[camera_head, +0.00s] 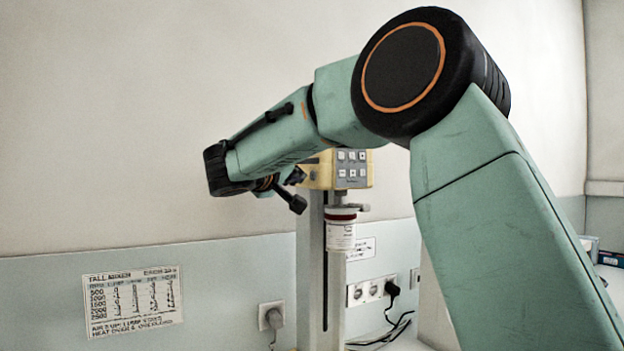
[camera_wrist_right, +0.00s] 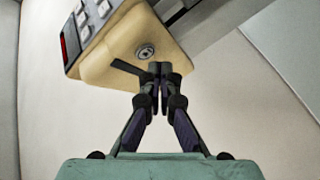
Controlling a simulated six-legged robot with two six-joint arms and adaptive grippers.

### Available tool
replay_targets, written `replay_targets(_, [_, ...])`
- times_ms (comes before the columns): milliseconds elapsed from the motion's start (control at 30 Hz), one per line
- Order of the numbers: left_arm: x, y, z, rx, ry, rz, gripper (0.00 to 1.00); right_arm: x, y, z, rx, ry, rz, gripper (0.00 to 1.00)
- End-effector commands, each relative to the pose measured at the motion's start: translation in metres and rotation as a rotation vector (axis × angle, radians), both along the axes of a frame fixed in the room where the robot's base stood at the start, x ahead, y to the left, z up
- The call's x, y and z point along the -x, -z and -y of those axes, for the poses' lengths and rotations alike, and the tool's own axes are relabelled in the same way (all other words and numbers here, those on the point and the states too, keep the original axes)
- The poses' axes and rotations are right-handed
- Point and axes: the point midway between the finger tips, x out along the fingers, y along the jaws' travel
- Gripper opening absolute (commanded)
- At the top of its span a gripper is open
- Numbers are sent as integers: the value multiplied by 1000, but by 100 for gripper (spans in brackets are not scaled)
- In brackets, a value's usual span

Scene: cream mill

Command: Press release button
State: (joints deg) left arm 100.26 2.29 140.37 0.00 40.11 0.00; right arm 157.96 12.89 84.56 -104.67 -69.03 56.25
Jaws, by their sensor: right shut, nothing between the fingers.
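A yellow-cream mixer head (camera_head: 350,171) with a panel of small grey buttons (camera_head: 351,157) sits on an upright grey column (camera_head: 311,265). The right wrist view shows the head's cream housing (camera_wrist_right: 112,55) with a round metal part (camera_wrist_right: 146,52) on its face and a dark bar below it. I cannot tell which part is the release button. My right gripper (camera_wrist_right: 159,72) is shut and empty, its fingertips just below the round part; contact is unclear. In the head view it (camera_head: 295,188) is at the mixer head's left side, partly behind my arm. My left gripper is out of view.
A white-labelled container (camera_head: 340,234) with a dark red band is at the column's right. Wall sockets (camera_head: 371,291) with a black plug and cables are behind. A paper chart (camera_head: 132,301) is on the wall at left. My right arm covers much of the right side.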

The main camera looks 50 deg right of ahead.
Motion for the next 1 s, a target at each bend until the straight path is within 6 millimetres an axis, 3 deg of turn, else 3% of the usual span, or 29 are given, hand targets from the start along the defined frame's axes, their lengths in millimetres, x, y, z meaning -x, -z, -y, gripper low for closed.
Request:
replay_targets(233, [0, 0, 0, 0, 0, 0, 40, -1, -1, -3, 1, 0, 0, 0])
replay_targets(733, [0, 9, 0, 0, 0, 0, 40, -14, -1, -43, 2, -1, 0, 0])
replay_targets(1000, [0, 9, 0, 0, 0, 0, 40, -15, -1, -48, -1, -1, 0, 0])
